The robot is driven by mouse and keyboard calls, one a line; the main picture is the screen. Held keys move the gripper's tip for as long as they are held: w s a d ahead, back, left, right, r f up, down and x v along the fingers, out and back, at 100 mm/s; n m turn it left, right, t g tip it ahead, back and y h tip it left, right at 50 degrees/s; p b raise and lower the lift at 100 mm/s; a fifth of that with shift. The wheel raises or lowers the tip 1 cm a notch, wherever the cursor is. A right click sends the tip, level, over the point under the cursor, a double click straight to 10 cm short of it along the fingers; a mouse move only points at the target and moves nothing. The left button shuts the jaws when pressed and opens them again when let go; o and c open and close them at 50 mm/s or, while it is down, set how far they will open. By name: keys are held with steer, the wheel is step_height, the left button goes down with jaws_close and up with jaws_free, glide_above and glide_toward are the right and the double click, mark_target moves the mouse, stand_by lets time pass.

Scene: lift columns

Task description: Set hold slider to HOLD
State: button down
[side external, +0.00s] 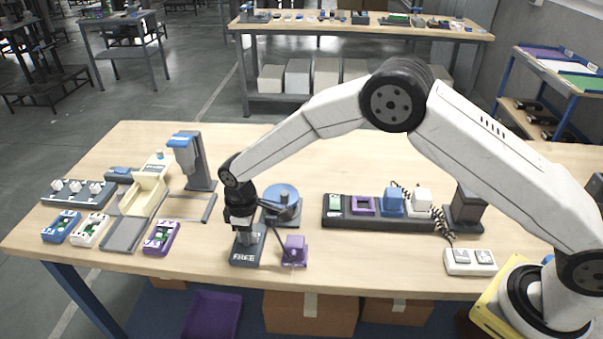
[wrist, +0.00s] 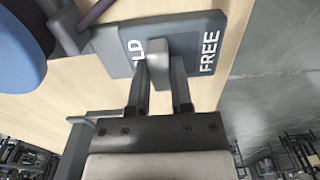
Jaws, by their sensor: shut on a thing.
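The hold slider is a dark grey plate (side external: 243,258) near the front edge of the table, with FREE in white letters on its front end. In the wrist view the plate (wrist: 228,28) shows FREE on the right and the letters "LD" on the left, the rest of that word being hidden. A grey slider knob (wrist: 159,52) stands up between the two labels. My gripper (wrist: 160,80) is shut on this knob, one finger on each side. In the side view my gripper (side external: 243,228) points down over the plate and hides most of the knob.
A blue round-topped device (side external: 282,198) stands just behind the plate. A purple block (side external: 294,248) with a cable sits close to its right. A dark rail with modules (side external: 380,222) lies further right. Trays and small coloured boxes (side external: 160,238) stand left. Bare table lies in front.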

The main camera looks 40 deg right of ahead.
steer(key=shift+w+d, duration=0.2)
steer(key=shift+d, duration=0.05)
steer(key=c, duration=0.7)
jaws_free()
steer(key=shift+c, duration=0.2)
steer(key=shift+o, duration=1.1)
steer(key=shift+r, duration=3.9)
